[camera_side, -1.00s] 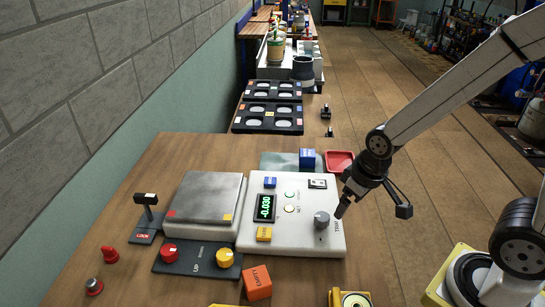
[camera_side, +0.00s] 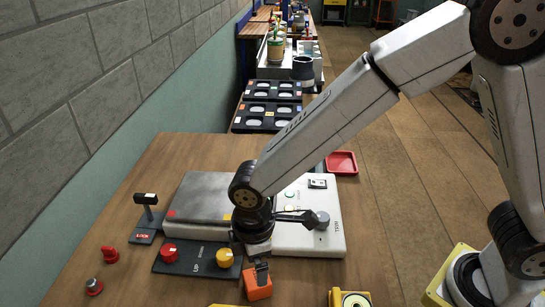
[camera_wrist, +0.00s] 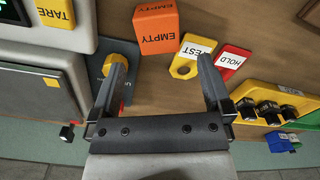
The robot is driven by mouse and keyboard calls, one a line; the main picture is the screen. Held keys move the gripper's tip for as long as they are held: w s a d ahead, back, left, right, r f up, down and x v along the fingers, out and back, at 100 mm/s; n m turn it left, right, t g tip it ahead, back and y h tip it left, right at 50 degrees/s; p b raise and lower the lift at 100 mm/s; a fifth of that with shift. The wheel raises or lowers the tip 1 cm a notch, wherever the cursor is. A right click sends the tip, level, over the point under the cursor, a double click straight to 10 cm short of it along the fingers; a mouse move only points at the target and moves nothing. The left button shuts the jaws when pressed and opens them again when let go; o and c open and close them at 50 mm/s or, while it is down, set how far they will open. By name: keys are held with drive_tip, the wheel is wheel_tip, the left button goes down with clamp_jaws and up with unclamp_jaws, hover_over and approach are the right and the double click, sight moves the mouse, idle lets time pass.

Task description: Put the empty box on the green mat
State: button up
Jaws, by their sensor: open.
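The orange box marked EMPTY (camera_side: 258,288) sits on the wooden table near the bottom of the side view. It also shows in the wrist view (camera_wrist: 156,27), at the top. My gripper (camera_side: 262,268) is just above the box in the side view and overlaps its top edge. In the wrist view my gripper (camera_wrist: 162,58) has its fingers wide apart with nothing between them; the box lies beyond the fingertips. The green mat behind the scale is hidden by my arm in the side view. A green patch shows at the wrist view's right edge; I cannot tell what it is.
The scale's steel plate (camera_side: 200,187) and white console stand behind my gripper. A panel with red and yellow knobs (camera_side: 224,258) is left of the box. Yellow TEST (camera_wrist: 192,52) and red HOLD (camera_wrist: 232,60) tags lie near it. A red tray (camera_side: 341,162) is further back.

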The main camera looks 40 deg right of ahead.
drive_tip(key=shift+f, duration=1.35)
drive_tip(key=shift+w+f, duration=0.1)
drive_tip(key=shift+f, duration=2.45)
drive_tip(key=c, duration=1.3)
drive_tip(key=shift+o, duration=0.2)
drive_tip(key=shift+r, duration=0.1)
